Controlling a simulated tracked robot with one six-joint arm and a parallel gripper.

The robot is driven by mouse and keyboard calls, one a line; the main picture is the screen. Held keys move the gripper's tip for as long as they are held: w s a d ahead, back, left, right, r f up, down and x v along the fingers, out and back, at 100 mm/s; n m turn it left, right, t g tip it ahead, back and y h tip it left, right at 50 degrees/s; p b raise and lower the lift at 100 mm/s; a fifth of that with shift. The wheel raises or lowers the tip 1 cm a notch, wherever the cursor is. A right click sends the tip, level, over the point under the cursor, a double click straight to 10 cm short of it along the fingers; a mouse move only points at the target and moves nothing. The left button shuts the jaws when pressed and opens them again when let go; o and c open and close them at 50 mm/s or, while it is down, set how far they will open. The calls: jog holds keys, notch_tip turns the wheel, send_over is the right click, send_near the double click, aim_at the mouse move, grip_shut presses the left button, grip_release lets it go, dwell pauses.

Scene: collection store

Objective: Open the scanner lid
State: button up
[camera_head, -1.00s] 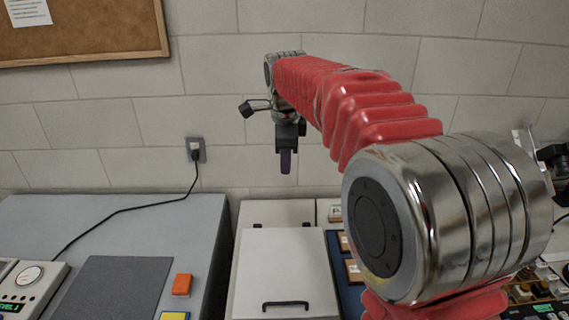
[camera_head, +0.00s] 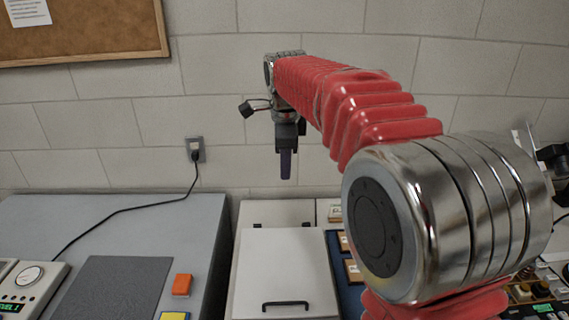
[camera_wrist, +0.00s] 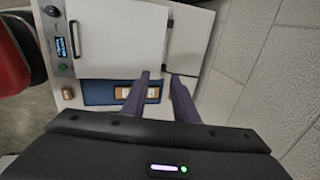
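The scanner lid (camera_head: 285,262) is a flat white panel, lying down, with a black bar handle (camera_head: 286,304) near its front edge. In the wrist view the lid (camera_wrist: 120,38) is at upper left, with its dark handle (camera_wrist: 74,38) on its left side. My gripper (camera_head: 286,178) hangs pointing down behind the lid, near the wall, high above the surface and far from the handle. In the wrist view my gripper (camera_wrist: 159,77) shows two separated fingers with nothing between them.
A blue tray (camera_wrist: 98,92) with small labelled blocks lies beside the scanner. A grey table (camera_head: 130,225) at left holds a dark mat (camera_head: 112,288), an orange block (camera_head: 182,284) and a meter device (camera_head: 32,285). The block wall (camera_head: 230,110) stands close behind my gripper.

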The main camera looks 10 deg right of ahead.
jog(key=v, duration=1.3)
jog(key=shift+r, duration=0.35)
jog(key=shift+s, duration=0.2)
jog(key=c, duration=0.3)
jog(key=shift+s+n, duration=0.25)
jog(key=shift+n, duration=0.05)
jog(key=shift+c, duration=0.6)
jog(key=s+n, duration=0.1)
jog(key=s+f+n, duration=0.1)
jog(key=s, duration=0.1)
jog(key=s+n, duration=0.2)
jog(key=shift+s+d+f+t, duration=0.1)
jog(key=shift+s+f+t, duration=0.1)
jog(key=shift+f+t, duration=0.15)
grip_shut()
jog(key=s+f+n+t, duration=0.2)
jog(key=s+f+n, duration=1.3)
jog(key=s+f, duration=0.4)
jog(key=s, duration=0.2)
jog(key=shift+s+n+y, duration=0.3)
jog(key=shift+n, duration=0.1)
